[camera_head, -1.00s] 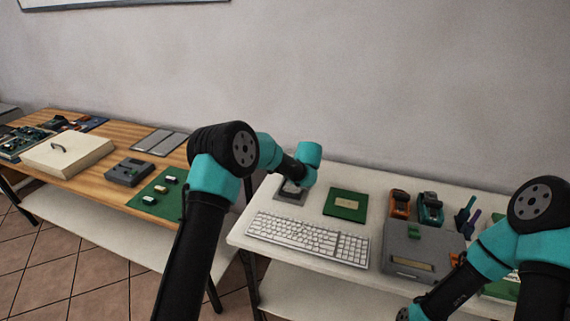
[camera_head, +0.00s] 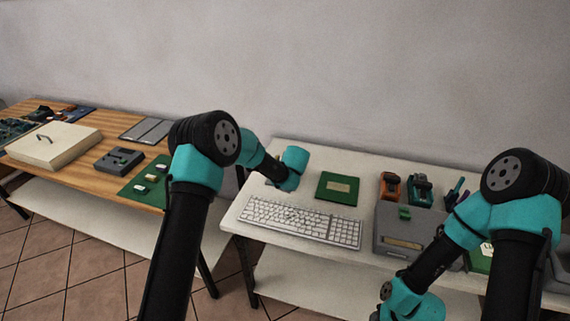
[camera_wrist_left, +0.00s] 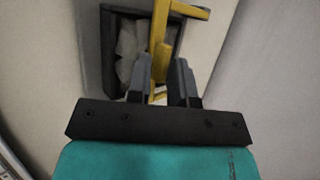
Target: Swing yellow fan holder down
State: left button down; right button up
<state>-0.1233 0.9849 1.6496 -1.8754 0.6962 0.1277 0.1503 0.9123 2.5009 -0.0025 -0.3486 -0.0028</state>
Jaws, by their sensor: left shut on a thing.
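The yellow fan holder (camera_wrist_left: 160,30) shows in the left wrist view as a yellow bar with an arm reaching to the upper right. It stands over a dark open frame (camera_wrist_left: 112,60) with a pale, blurred inside. My left gripper (camera_wrist_left: 161,78) is shut on the yellow bar, with one grey finger on each side. In the head view my left wrist (camera_head: 294,168) is over the back left of the white table, and its fingers and the holder are hidden. My right wrist (camera_head: 415,305) is low at the front right; its fingers are out of view.
A keyboard (camera_head: 303,220), a green board (camera_head: 338,188) and a grey box (camera_head: 405,232) lie on the white table (camera_head: 280,150). Orange (camera_head: 390,186) and teal (camera_head: 420,188) devices stand behind the box. A wooden table (camera_head: 88,170) with parts is at the left.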

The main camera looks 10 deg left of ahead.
pick_arm(q)
jog(key=shift+s+f, duration=0.3)
jog(key=shift+f, duration=0.45)
jog(key=c, duration=1.1)
grip_release()
jog(key=shift+a, duration=0.1)
jog(key=shift+r, duration=0.1)
jog(key=shift+r, duration=0.1)
jog(key=shift+s+d+r, duration=0.1)
jog(key=shift+d+r, duration=0.1)
jog(key=shift+r, duration=0.05)
jog(key=v, duration=1.6)
jog(key=shift+s+r, duration=0.25)
jog(key=shift+r, duration=0.1)
